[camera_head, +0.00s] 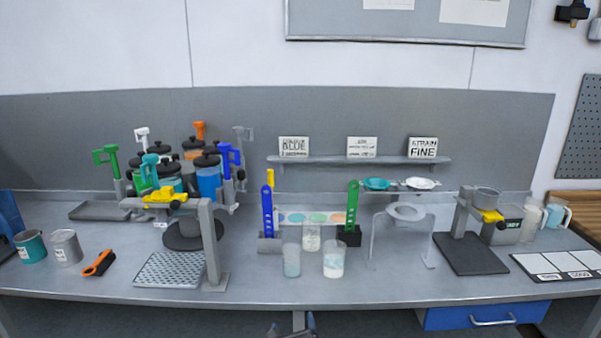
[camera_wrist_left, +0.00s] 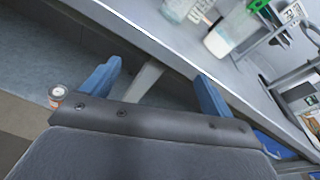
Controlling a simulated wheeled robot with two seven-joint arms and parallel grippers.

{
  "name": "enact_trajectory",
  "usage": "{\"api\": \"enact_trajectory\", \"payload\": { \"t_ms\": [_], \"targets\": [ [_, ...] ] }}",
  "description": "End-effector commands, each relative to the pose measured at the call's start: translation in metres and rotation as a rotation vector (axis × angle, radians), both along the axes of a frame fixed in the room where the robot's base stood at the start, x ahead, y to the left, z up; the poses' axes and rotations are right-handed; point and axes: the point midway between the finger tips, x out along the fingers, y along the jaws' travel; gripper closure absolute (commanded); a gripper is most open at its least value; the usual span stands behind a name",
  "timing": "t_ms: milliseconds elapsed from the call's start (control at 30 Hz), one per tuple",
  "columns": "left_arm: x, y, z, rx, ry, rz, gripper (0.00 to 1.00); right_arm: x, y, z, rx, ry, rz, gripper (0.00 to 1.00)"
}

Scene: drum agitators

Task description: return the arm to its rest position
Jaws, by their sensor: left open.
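My left gripper (camera_head: 291,325) shows only at the bottom edge of the head view, low in front of the bench. In the left wrist view its two blue fingers (camera_wrist_left: 157,88) stand wide apart with nothing between them. It is below and in front of the bench's front edge, apart from everything on top. Most of the left arm is out of the picture. My right gripper is in neither view.
A blue drawer (camera_head: 483,315) is under the right side. A small can (camera_wrist_left: 57,93) shows low in the wrist view.

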Motion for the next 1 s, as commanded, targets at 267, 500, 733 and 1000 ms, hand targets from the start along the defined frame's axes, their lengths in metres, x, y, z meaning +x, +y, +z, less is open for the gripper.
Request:
{"api": "enact_trajectory", "payload": {
  "t_ms": [267,500,733,1000],
  "targets": [
    [-0.029,0.029,-0.11,-0.372,0.204,0.137,0.13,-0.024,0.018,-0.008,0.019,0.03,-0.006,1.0],
    [-0.087,0.063,-0.231,-0.806,0.41,0.399,0.13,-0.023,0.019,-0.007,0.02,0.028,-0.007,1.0],
    [-0.165,0.095,-0.335,-1.178,0.547,0.737,0.13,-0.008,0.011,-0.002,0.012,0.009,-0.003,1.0],
    [-0.278,0.13,-0.437,-1.548,0.603,1.233,0.13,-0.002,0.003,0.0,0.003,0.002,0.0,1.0]
  ]
}}
